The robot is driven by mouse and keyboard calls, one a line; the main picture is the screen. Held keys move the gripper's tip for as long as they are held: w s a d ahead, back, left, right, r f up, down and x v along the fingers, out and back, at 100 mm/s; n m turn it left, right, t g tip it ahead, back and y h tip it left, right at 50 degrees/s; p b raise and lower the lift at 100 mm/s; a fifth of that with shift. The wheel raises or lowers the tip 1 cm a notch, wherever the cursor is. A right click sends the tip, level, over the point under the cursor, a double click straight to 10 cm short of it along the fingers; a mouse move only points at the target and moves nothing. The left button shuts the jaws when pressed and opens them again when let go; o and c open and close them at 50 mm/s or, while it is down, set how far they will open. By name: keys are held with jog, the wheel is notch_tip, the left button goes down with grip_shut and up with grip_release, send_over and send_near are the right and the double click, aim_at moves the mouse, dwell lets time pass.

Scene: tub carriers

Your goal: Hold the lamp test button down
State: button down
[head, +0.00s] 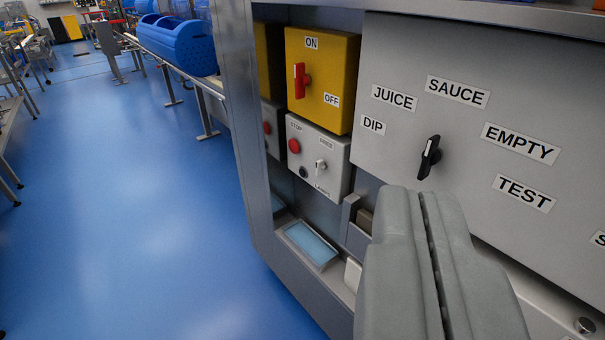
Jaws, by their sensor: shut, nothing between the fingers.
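No button labelled lamp test can be made out. A small round metal button (584,326) sits at the lower right edge, with no readable label beside it. My gripper (425,192) is shut and empty, its two grey fingers side by side in front of the grey panel (400,60). Its tips lie just below the black selector knob (429,158) in the picture; whether they touch the panel cannot be told. The fingers hide part of the panel's lower area. A TEST label (523,194) is among the labels around the knob.
A yellow box (340,65) with a red ON/OFF handle (301,80) and a grey control box (330,150) with a red button (294,146) stand to the left. A steel frame (240,110) edges the cabinet. The blue floor (120,200) is open at left.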

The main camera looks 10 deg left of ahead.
aim_at(302, 173)
jog(key=shift+w, duration=0.1)
jog(key=w+a+f+n+y, duration=0.1)
jog(key=w+a+f+n, duration=0.2)
jog(key=w, duration=0.6)
jog(key=w+a+f+n, duration=0.1)
jog(key=w+a+f, duration=0.35)
jog(key=w, duration=0.55)
jog(key=w+a+f+n+y, duration=0.1)
jog(key=w+a+f+n, duration=0.2)
jog(key=w, duration=0.6)
jog(key=w+a+f+n, duration=0.1)
jog(key=w+a+f, duration=0.3)
jog(key=f, duration=0.5)
jog(key=w+a+f+n, duration=0.2)
jog(key=w+a+f, duration=0.2)
jog(key=f, duration=0.6)
jog(key=w+a+f+n, duration=0.1)
jog(key=w+a+f, duration=0.4)
jog(key=w+f, duration=0.2)
notch_tip(302, 173, down, 2)
jog(key=shift+w+f, duration=0.2)
jog(key=shift+w, duration=0.05)
jog(key=shift+w+d, duration=0.1)
jog(key=w+d, duration=0.5)
jog(key=w, duration=0.1)
jog(key=shift+w+d, duration=0.15)
jog(key=shift+w, duration=0.25)
jog(key=shift+w+d, duration=0.1)
jog(key=shift+w, duration=0.05)
jog(key=shift+w+d, duration=0.15)
